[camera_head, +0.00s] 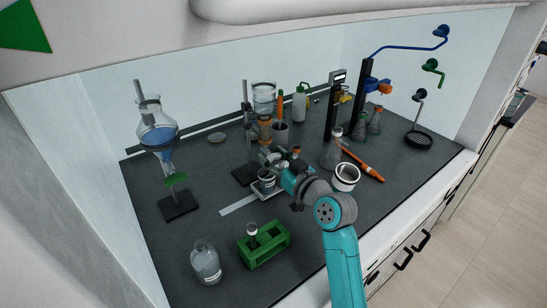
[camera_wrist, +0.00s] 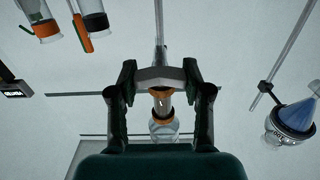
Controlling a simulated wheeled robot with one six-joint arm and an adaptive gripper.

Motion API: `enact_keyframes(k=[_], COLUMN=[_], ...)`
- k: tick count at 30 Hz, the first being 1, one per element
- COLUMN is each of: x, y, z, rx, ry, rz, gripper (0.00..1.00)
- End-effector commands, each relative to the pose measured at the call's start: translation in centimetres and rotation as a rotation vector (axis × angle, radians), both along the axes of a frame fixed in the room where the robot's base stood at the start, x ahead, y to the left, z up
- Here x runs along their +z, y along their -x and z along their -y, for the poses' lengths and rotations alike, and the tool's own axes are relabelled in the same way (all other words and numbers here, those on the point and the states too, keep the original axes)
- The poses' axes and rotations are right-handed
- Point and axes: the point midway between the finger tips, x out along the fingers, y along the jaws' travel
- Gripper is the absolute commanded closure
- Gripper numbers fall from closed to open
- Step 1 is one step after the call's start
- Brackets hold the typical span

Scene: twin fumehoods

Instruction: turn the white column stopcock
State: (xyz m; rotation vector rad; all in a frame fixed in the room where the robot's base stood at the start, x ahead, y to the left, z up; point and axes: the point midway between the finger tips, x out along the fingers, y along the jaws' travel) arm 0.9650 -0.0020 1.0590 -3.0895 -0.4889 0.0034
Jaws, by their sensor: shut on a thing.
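The glass column (camera_head: 264,100) stands clamped to a metal stand near the middle of the bench, with amber-brown material in its lower part. My gripper (camera_head: 268,157) is at the column's lower end and covers the stopcock in the head view. In the wrist view, the white stopcock (camera_wrist: 160,77) lies across between the two fingertips, and my gripper is shut on it. A glass part with orange rings (camera_wrist: 162,100) shows just behind it. A small vessel (camera_head: 267,180) stands below my gripper. The stopcock's exact angle is hard to tell.
A separating funnel with blue liquid (camera_head: 160,137) stands at the left. A green rack (camera_head: 264,247) and a bottle (camera_head: 206,262) are in front. Stands and hooks fill the back right.

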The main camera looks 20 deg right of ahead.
Motion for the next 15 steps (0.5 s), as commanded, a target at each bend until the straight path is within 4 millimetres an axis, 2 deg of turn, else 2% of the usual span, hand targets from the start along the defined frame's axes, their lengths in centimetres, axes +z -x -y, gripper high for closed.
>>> enact_keyframes(k=[6,7,9,10,15], x=[0.0,0.0,0.0,0.0,0.0], y=[-0.01,-0.01,-0.01,-0.01,-0.01], z=[0.0,0.0,0.0,0.0,0.0], rx=[0.0,0.0,0.0,0.0,0.0], ry=[-0.003,-0.003,-0.003,-0.003,-0.002], rz=[-0.001,-0.001,-0.001,-0.001,-0.001], gripper=[0.86,0.49,0.31,0.25,0.25])
